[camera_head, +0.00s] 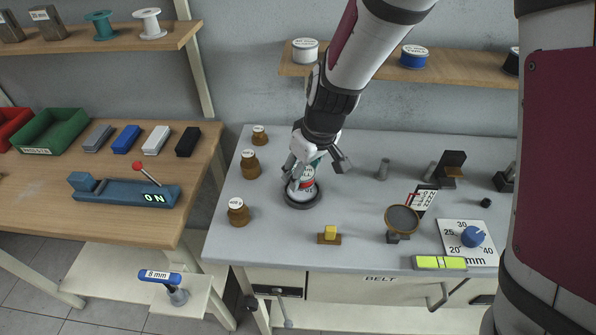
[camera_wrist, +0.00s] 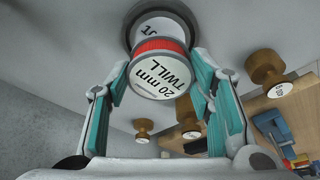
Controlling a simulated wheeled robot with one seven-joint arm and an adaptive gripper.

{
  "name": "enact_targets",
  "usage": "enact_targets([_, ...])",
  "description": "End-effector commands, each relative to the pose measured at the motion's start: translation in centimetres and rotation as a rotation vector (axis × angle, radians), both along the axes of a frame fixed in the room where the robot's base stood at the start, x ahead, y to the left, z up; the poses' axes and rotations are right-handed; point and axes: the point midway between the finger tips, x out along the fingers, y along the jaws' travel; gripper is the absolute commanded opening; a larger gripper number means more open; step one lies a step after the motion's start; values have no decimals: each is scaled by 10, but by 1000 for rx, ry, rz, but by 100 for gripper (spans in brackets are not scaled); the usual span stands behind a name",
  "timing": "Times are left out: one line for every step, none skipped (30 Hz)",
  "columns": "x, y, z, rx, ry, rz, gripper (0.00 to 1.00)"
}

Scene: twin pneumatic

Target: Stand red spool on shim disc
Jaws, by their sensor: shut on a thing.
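The red spool (camera_wrist: 160,75) has a label reading "20 mm TWILL" on its near end. My gripper (camera_wrist: 158,62) is shut on it, with a teal finger on each side. In the head view the gripper (camera_head: 307,172) is above a dark round holder (camera_head: 303,204), and the red spool (camera_head: 309,183) shows partly below the fingers. A white disc (camera_wrist: 160,27) with a partly hidden label lies in the dark ring beyond the spool; it may be the shim disc. I cannot tell whether spool and disc touch.
Brown knob-like pieces (camera_head: 238,211) stand left of the holder. A dial (camera_head: 473,237) is at the right. Spools (camera_head: 414,57) stand on the back shelf.

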Motion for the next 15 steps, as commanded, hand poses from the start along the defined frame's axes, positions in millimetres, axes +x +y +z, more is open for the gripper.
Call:
enact_targets([1, 0, -4, 0, 1, 0, 16])
enact_targets([1, 0, -7, 0, 1, 0, 16])
enact_targets([1, 1, -12, 0, 3, 1, 16])
enact_targets([1, 1, -16, -1, 2, 0, 16])
enact_targets([1, 1, -20, -1, 2, 1, 16])
enact_targets([2, 1, -25, 0, 1, 2, 16])
enact_targets([2, 1, -28, 0, 1, 1, 16])
enact_targets([2, 1, -31, 0, 1, 1, 16])
enact_targets([1, 1, -34, -1, 2, 1, 16])
enact_targets([1, 1, -35, 0, 1, 1, 16])
enact_targets([1, 1, -36, 0, 1, 2, 16])
enact_targets([0, 2, -35, 0, 1, 2, 16])
enact_targets([0, 2, -34, 0, 0, 2, 16])
enact_targets([0, 2, -34, 0, 0, 2, 16])
enact_targets([0, 2, -34, 0, 0, 2, 16])
